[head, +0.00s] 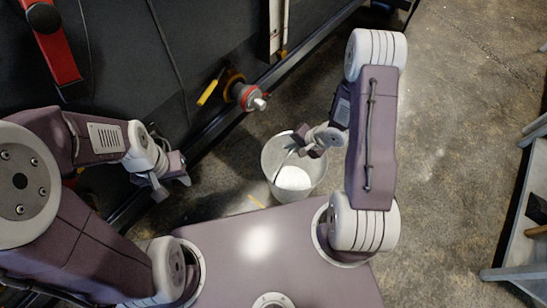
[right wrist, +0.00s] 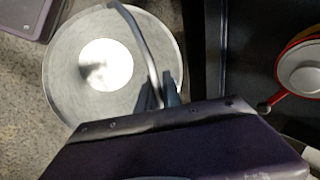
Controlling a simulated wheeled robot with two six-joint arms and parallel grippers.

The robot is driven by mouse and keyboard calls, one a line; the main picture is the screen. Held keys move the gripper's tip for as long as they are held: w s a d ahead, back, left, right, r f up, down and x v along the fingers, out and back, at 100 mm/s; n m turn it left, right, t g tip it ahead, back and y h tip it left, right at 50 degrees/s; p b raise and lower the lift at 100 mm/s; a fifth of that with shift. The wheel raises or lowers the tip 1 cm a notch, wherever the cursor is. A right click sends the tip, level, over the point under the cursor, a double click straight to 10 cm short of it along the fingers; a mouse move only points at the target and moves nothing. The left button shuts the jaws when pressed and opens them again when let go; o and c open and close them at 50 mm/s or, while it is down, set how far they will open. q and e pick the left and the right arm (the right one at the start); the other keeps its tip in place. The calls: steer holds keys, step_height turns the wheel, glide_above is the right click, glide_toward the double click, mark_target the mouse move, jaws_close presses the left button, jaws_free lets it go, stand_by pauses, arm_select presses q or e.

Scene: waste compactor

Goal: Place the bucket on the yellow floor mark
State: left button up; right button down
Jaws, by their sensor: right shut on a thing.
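The grey bucket (head: 312,179) is upright below the machine's valve, with a pale round patch at its bottom. My right gripper (head: 298,142) is over the bucket's far rim, shut on its handle. In the right wrist view the bucket (right wrist: 62,80) fills the upper left, and its curved handle (right wrist: 142,40) runs down to my gripper's fingers (right wrist: 170,92).
The dark machine side (head: 120,50) runs along the upper left. A valve with a yellow handle (head: 208,92) and a red ring sticks out just above the bucket. A grey metal frame (head: 520,230) stands at the right edge. The concrete floor between is clear.

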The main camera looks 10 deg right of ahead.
steer(key=b, duration=0.4)
glide_above(269, 148)
steer(key=d, duration=0.1)
steer(key=f, duration=0.3)
steer(key=s+f, duration=0.1)
steer(key=f, duration=0.1)
steer(key=shift+d+f, duration=0.1)
steer(key=shift+d, duration=0.05)
step_height(269, 148, down, 4)
steer(key=b, duration=0.3)
steer(key=shift+w+f, duration=0.15)
steer(key=shift+f, duration=0.05)
steer(key=shift+r, duration=0.2)
steer(key=c, duration=1.5)
jaws_free()
steer(key=shift+f, duration=0.1)
